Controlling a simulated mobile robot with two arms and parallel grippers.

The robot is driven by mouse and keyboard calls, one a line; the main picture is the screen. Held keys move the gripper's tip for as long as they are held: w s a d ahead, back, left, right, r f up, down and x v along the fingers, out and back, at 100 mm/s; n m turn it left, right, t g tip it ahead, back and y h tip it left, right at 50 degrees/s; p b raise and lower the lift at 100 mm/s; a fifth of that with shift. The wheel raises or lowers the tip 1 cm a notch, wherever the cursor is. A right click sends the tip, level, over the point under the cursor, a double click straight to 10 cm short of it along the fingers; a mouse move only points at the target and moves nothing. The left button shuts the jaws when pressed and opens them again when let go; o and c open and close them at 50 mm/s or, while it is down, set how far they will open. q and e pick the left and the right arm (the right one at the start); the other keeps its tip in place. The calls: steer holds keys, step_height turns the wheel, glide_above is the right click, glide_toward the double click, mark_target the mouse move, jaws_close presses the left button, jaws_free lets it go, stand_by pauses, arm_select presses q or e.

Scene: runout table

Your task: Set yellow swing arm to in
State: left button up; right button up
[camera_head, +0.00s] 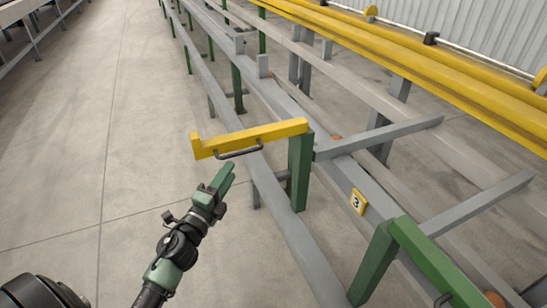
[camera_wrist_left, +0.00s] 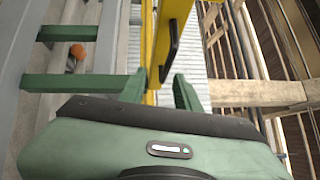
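The yellow swing arm (camera_head: 255,136) sits on top of a green post (camera_head: 300,172) and sticks out to the left, over the floor. Its free end has a short upturned lip. A dark bar handle (camera_head: 238,153) is on its near side. My left gripper (camera_head: 227,172) is just below and left of the handle, apart from it. In the left wrist view, the two green fingers (camera_wrist_left: 160,90) are spread with nothing between them. The yellow arm and its handle (camera_wrist_left: 172,45) show beyond the fingertips. My right gripper is not in view.
A plate marked 3 (camera_head: 357,201) is on the grey rail right of the post. A green swing arm (camera_head: 435,262) stands nearer, at lower right. Grey bars (camera_head: 380,137) reach right. Long yellow beams (camera_head: 430,70) run behind. The floor (camera_head: 75,150) at left is clear.

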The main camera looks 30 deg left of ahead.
mark_target(241, 153)
arm_select(q)
steer(key=shift+w+a+r, duration=0.1)
steer(key=shift+w+r, duration=0.25)
steer(key=shift+w, duration=0.95)
steer(key=shift+w+d+r, duration=0.1)
steer(key=shift+w+r, duration=0.2)
steer(key=shift+w, duration=1.05)
steer(key=shift+w+a+r, duration=0.1)
steer(key=shift+w+r, duration=0.25)
steer(key=shift+w, duration=0.95)
jaws_close()
